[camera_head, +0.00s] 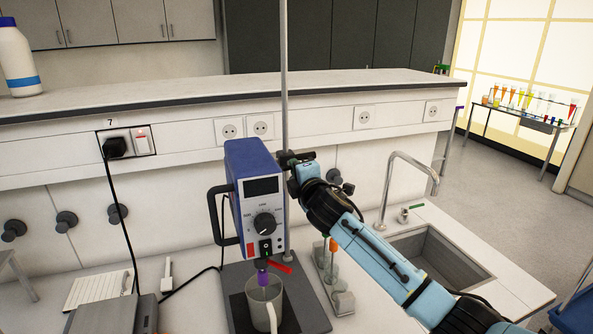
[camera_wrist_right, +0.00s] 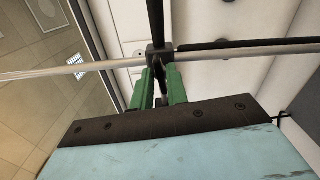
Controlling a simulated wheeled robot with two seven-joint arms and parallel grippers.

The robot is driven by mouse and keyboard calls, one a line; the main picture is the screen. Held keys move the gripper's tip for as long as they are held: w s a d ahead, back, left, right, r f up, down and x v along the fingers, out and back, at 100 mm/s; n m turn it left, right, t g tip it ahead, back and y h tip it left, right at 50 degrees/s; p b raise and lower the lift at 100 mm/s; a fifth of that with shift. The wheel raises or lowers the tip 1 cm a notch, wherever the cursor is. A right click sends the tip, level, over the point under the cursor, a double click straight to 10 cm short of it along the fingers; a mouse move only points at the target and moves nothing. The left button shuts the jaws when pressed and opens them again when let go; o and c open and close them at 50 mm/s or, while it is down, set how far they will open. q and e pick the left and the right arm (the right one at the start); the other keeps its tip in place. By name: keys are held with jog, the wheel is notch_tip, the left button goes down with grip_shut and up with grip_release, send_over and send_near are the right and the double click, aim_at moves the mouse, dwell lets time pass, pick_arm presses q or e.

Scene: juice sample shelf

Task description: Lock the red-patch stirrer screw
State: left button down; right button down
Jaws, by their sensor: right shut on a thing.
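The blue stirrer (camera_head: 255,185) hangs on an upright metal rod (camera_head: 284,70). It has a dark display, a black dial and a red patch (camera_head: 250,250) low on its front. A black clamp (camera_head: 290,158) joins it to the rod on its right side; it also shows in the right wrist view (camera_wrist_right: 159,50). My right gripper (camera_wrist_right: 160,72), with green fingers, is shut on the dark clamp screw (camera_wrist_right: 157,70) beside the rod. In the head view the wrist hides most of the screw. My left gripper is not in view.
A sink (camera_head: 440,258) with a curved tap (camera_head: 390,190) lies to the right. A power cable (camera_head: 118,205) hangs at the left. A raised shelf (camera_head: 200,95) runs behind.

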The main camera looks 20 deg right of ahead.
jog(key=shift+m, duration=0.6)
jog(key=c, duration=1.4)
grip_release()
jog(key=s, duration=0.4)
jog(key=s+b, duration=0.1)
jog(key=s, duration=0.8)
jog(key=shift+s+d, duration=0.25)
jog(key=shift+f, duration=0.1)
